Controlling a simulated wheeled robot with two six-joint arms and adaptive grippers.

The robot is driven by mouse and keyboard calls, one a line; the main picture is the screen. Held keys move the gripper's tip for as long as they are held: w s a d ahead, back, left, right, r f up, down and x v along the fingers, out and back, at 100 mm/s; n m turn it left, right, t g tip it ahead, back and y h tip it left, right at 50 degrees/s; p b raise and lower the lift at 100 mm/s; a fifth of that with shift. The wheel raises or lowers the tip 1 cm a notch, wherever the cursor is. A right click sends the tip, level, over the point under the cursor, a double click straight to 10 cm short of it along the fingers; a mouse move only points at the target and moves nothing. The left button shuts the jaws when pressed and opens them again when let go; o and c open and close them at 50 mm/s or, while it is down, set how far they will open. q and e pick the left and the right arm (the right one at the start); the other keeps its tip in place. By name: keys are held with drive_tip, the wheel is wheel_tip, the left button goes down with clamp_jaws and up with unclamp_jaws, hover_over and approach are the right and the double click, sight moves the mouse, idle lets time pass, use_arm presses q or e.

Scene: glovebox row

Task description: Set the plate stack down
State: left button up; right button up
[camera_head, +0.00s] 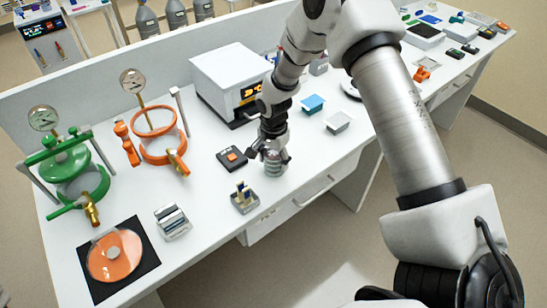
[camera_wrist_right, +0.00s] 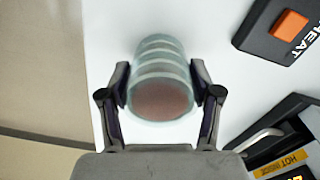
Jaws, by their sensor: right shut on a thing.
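The plate stack (camera_wrist_right: 162,80) is several clear round dishes, one on another, the nearest with a pinkish content. My right gripper (camera_wrist_right: 163,88) is shut on the stack, with one finger on each side of it. In the head view the stack (camera_head: 274,163) shows at the fingertips of the right gripper (camera_head: 271,152), low over the white bench top near its front edge. I cannot tell whether its underside touches the bench. My left gripper is not in view.
A black pad with an orange button (camera_head: 232,157) lies just left of the gripper, with a white oven-like box (camera_head: 228,75) behind. Blue (camera_head: 313,103) and grey (camera_head: 338,123) blocks stand to the right, with bare bench between.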

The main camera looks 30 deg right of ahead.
sight(274, 153)
drive_tip(key=o, duration=1.3)
wheel_tip(274, 153, up, 12)
drive_tip(key=b, duration=0.3)
drive_tip(key=shift+s+a+f, duration=0.1)
drive_tip(key=shift+r, duration=0.2)
